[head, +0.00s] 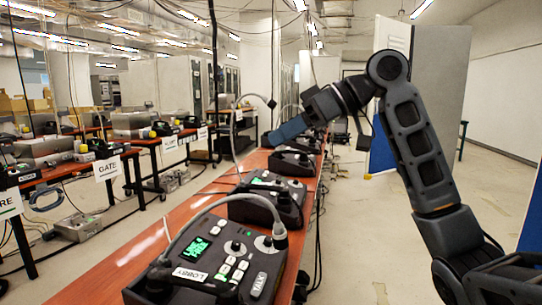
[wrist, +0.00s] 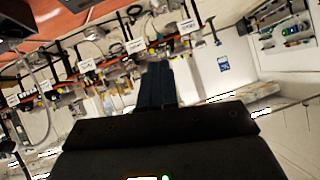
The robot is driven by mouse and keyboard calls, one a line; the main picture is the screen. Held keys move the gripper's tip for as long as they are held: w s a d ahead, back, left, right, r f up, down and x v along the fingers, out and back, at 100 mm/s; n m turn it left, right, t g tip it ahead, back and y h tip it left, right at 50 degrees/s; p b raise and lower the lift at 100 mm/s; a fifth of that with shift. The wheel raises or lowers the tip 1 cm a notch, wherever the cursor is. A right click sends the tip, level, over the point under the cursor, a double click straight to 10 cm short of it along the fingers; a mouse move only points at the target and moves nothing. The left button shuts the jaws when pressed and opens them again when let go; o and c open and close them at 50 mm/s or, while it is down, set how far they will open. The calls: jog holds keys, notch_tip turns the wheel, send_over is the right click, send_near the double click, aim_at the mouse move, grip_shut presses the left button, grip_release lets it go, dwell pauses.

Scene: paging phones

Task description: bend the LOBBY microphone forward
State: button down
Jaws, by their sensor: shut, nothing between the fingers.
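The LOBBY paging phone (head: 215,262) is the nearest unit on the red-brown table, marked by a white LOBBY label (head: 189,274). Its grey gooseneck microphone (head: 215,201) rises from the left side and arches over to the right. The microphone's head (head: 280,236) hangs above the right part of the panel. My gripper (head: 268,140) is shut and empty, with blue fingers pointing left, well above and beyond the LOBBY phone. It touches nothing that I can see. In the wrist view the shut fingers (wrist: 157,82) show at the middle. I cannot identify the LOBBY microphone there.
More paging phones (head: 268,197) stand in a row farther along the table (head: 125,262), with another upright gooseneck (head: 236,120) near my gripper. Other tables with labels such as GATE (head: 108,168) stand at left. The floor (head: 380,225) right of the table is mostly open.

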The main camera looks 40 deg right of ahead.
jog(key=shift+s+d+r, duration=0.25)
jog(key=shift+r, duration=0.2)
jog(key=shift+s+d+r, duration=0.2)
jog(key=shift+r, duration=0.3)
jog(key=shift+s+d+r, duration=0.25)
jog(key=shift+r, duration=0.2)
